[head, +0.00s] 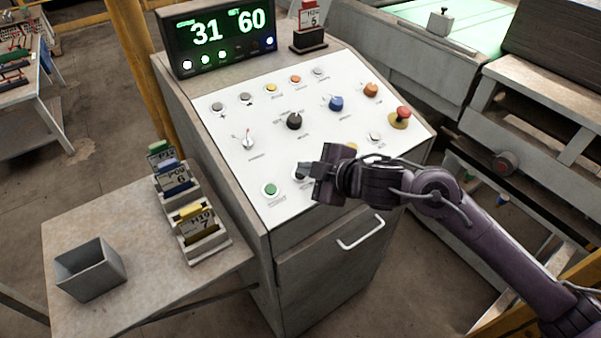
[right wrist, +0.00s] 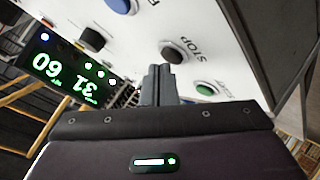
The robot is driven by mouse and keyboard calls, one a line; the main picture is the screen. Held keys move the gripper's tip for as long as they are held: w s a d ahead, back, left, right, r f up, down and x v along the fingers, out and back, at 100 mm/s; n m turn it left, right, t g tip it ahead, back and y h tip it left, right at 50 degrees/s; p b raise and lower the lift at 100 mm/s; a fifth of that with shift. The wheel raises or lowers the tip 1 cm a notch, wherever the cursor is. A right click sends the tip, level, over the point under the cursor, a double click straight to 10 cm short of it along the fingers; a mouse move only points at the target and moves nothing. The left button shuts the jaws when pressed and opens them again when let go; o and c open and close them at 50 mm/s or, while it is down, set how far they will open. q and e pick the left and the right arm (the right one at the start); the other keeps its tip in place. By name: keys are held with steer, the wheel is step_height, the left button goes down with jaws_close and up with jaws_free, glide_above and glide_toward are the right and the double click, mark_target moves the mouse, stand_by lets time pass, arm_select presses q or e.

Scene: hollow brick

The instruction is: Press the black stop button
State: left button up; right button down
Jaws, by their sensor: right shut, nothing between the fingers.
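The black stop button (right wrist: 173,52) sits on the white sloped panel (head: 234,121), beside the word STOP in the right wrist view. In the head view it is mostly hidden under my right gripper. My left gripper is not in view.
A green button (head: 270,188) is left of the stop button. Knobs, small buttons and a red emergency button (head: 402,114) cover the rest of the panel. A display (head: 217,38) reads 31 and 60. A side table (head: 130,225) holds card holders and a grey box (head: 91,270).

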steer(key=shift+f, duration=0.4)
stand_by(0.5)
stand_by(0.3)
steer(key=shift+s+d+r+p, duration=0.1)
steer(key=shift+r+p, duration=0.45)
steer(key=shift+r, duration=0.25)
steer(key=r+p, duration=0.3)
steer(key=s+r+p, duration=0.1)
steer(key=p, duration=0.1)
steer(key=shift+d+r, duration=0.4)
steer(key=shift+s, duration=0.1)
stand_by(0.3)
